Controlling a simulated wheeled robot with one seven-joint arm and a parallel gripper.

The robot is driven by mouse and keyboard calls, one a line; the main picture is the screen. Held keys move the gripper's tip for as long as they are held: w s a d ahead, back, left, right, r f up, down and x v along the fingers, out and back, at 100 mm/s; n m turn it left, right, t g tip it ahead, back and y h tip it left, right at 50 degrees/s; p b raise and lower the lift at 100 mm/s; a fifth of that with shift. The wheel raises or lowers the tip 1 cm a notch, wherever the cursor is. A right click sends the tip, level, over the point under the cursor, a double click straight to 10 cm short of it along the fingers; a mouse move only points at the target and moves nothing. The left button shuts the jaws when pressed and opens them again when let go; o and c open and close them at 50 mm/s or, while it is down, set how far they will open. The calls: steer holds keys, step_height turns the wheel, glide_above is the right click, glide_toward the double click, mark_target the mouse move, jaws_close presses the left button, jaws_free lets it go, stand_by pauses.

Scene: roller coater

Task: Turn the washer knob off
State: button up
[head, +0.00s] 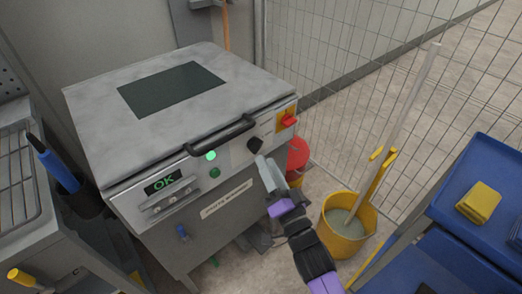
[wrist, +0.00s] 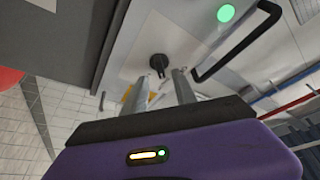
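The grey parts washer (head: 120,197) has a front panel with a display reading OK, a lit green light and a black handle (head: 219,135). Its black knob (head: 254,145) is at the right of the panel, below the handle's right end. The knob (wrist: 158,65) shows whole in the wrist view, just beyond the fingertips. My gripper (head: 262,161) is in front of the panel, close to the knob. In the wrist view my gripper (wrist: 160,82) has its two fingers apart with nothing between them. I cannot tell whether a finger touches the knob.
A red switch on a yellow plate (head: 288,121) is right of the knob. A red container (head: 298,153) and a yellow mop bucket (head: 345,238) stand on the floor to the right. A blue cart (head: 485,170) is at far right. Wire mesh fencing (head: 330,90) stands behind.

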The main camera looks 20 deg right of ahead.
mark_target(259, 149)
steer(key=shift+b+x, duration=0.6)
steer(key=shift+x, duration=2)
jaws_close()
